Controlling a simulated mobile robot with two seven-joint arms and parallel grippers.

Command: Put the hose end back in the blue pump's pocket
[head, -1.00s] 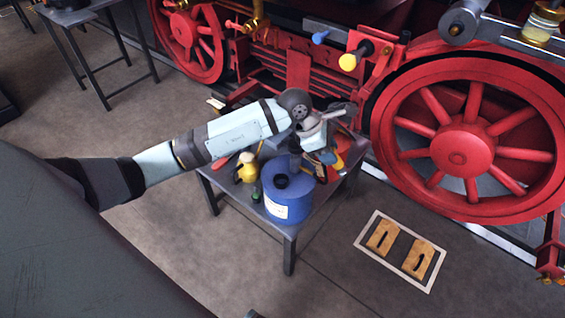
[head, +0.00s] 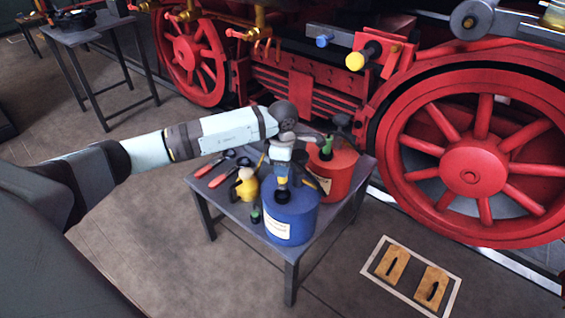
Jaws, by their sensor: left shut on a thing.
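The blue pump (head: 291,222) is a blue drum with a pale label, standing at the near side of a small grey table. A dark round opening (head: 283,197) shows on its top. My left gripper (head: 282,180) points down just above this top. It is shut on a small piece, apparently the hose end, mostly hidden by the fingers. I cannot tell whether the piece touches the pump or sits in a pocket. My right gripper is not in view.
A red drum (head: 333,172) with a green top piece stands close behind the blue pump. The red locomotive wheel (head: 475,170) is at right.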

